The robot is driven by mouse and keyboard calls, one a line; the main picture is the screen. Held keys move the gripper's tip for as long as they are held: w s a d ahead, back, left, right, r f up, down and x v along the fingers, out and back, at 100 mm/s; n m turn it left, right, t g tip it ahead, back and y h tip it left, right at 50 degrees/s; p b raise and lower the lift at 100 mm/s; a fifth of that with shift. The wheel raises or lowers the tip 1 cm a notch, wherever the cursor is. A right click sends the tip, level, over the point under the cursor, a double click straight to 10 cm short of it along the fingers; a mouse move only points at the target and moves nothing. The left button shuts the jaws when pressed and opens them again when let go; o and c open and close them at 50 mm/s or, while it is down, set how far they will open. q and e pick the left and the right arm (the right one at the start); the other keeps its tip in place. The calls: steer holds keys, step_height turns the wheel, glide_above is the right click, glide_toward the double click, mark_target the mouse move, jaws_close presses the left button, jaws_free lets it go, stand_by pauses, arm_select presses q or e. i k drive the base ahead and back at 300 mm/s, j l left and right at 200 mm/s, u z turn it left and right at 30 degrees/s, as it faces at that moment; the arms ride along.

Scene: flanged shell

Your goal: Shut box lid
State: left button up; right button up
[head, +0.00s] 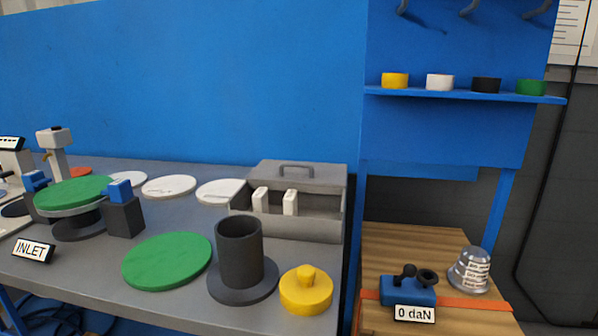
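A grey box (290,226) stands at the back right of the grey table. Its lid (300,177), with a bar handle (296,168) on it, sits at the back of the box. The front part of the box is open, and two white blocks (260,201) (290,203) show inside. How the lid joins the box cannot be made out. Neither of my grippers is in view.
A dark flanged cylinder (240,252), a yellow knobbed cap (306,292) and a green disc (167,260) lie in front of the box. White discs (169,186) lie to its left. A blue shelf (460,95) and wooden bench (420,245) are at right.

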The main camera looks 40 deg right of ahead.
mark_target(329, 178)
steer(key=i+j+z, duration=0.55)
steer(key=j+z, duration=0.25)
steer(key=l, duration=0.1)
